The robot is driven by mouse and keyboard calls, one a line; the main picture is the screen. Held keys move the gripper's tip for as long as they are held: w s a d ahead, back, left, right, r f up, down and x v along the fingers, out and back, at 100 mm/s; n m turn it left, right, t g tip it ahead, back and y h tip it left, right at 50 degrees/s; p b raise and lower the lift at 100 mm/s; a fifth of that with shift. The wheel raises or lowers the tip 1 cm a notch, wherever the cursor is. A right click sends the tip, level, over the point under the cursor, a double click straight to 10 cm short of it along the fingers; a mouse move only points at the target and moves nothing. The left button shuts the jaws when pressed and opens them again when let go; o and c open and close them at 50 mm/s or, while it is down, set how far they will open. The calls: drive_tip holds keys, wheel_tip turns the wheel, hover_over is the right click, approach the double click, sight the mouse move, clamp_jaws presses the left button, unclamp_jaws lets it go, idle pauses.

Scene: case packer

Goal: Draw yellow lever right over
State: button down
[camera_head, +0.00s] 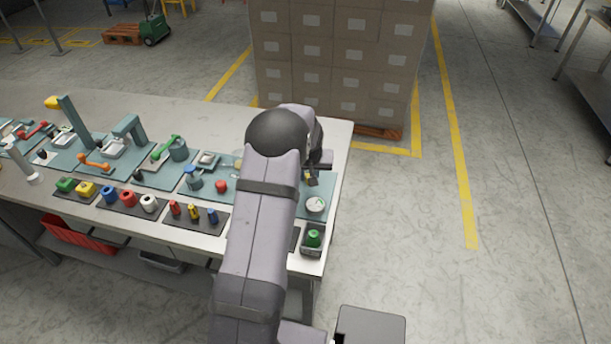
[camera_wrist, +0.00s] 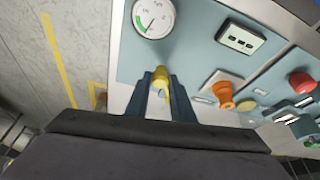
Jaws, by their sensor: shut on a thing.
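In the wrist view the yellow lever's end (camera_wrist: 160,79) shows between the two dark blue fingers of my gripper (camera_wrist: 162,84). The fingers are shut on it from both sides. The lever's lower part and pivot are hidden by the fingers and the dark gripper body. In the head view my arm covers most of this panel, and only a small part of my gripper (camera_head: 312,179) shows past the arm, near the right end of the bench. I cannot make out the lever's tilt.
A round white gauge (camera_wrist: 153,17) and a display (camera_wrist: 241,37) are close to the fingers. An orange knob (camera_wrist: 223,92) and a red button (camera_wrist: 300,82) sit to the right. In the head view a green object (camera_head: 313,238) stands in a bin at the bench corner.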

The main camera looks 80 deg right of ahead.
drive_tip(key=shift+s+d, duration=0.15)
drive_tip(key=shift+s, duration=0.05)
idle(0.4)
drive_tip(key=c, duration=1.5)
unclamp_jaws()
drive_tip(key=shift+c, duration=0.2)
drive_tip(key=shift+r, duration=0.1)
drive_tip(key=b+v, duration=0.3)
drive_tip(key=v, duration=0.4)
drive_tip(key=shift+s+r, duration=0.1)
